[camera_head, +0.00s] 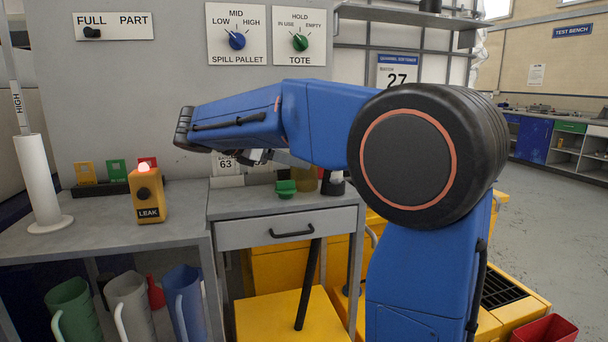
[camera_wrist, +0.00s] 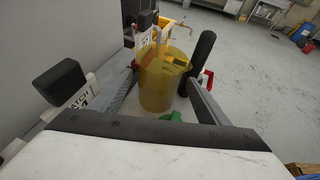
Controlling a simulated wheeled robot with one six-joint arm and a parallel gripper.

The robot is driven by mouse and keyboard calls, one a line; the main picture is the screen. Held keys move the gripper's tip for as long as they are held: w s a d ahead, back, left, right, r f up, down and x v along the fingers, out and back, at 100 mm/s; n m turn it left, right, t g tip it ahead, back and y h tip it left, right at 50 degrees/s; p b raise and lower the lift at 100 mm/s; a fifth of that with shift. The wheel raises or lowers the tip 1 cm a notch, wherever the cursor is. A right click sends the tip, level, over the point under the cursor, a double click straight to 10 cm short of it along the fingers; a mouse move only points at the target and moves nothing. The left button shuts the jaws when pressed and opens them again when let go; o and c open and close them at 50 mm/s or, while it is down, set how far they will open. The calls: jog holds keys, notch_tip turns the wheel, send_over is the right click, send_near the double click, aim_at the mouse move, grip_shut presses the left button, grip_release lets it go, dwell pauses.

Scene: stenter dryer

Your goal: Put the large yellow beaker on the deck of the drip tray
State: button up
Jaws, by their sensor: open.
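The large yellow beaker (camera_wrist: 163,82) is translucent and stands upright on the small grey drawer table. In the head view its amber side (camera_head: 306,180) shows only partly below my arm. My gripper (camera_wrist: 160,92) is open, with one jaw on each side of the beaker in the wrist view; I cannot tell whether either touches it. In the head view my gripper (camera_head: 256,157) is largely hidden beneath the blue wrist. A yellow unit with a black grated top (camera_head: 502,288) is on the floor at right; I cannot tell whether it is the drip tray.
A green object (camera_head: 286,188) sits close to the beaker, and a dark-topped bottle (camera_head: 332,183) stands to its right. An orange leak lamp (camera_head: 148,195) is on the left bench (camera_head: 105,232). Green, grey and blue jugs stand below. A red bin (camera_head: 545,330) lies at lower right.

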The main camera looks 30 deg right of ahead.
jog(key=shift+x, duration=2.8)
jog(key=c, duration=0.9)
